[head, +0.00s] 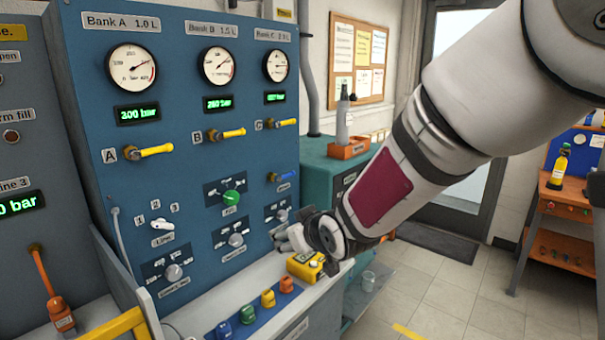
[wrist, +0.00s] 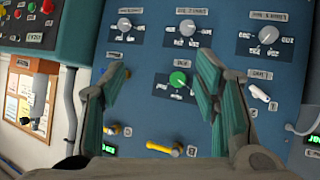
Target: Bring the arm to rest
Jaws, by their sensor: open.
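My arm reaches in from the upper right of the head view, its white links running down to the lower front of the blue panel (head: 190,85). The gripper end is small there and partly hidden behind the wrist. In the wrist view my gripper (wrist: 168,85) is open, its two teal-padded fingers spread wide with nothing between them. The panel shows behind the fingers, turned upside down, with the green knob (wrist: 178,79) in the gap. The same green knob (head: 231,197) is to the left of my wrist in the head view.
Yellow valve levers (head: 155,150) and several knobs stick out from the panel. A yellow device (head: 305,266) and coloured blocks (head: 267,298) are on the bench below. A teal cabinet (head: 325,165) stands right of the panel. Open floor (head: 450,285) lies to the right.

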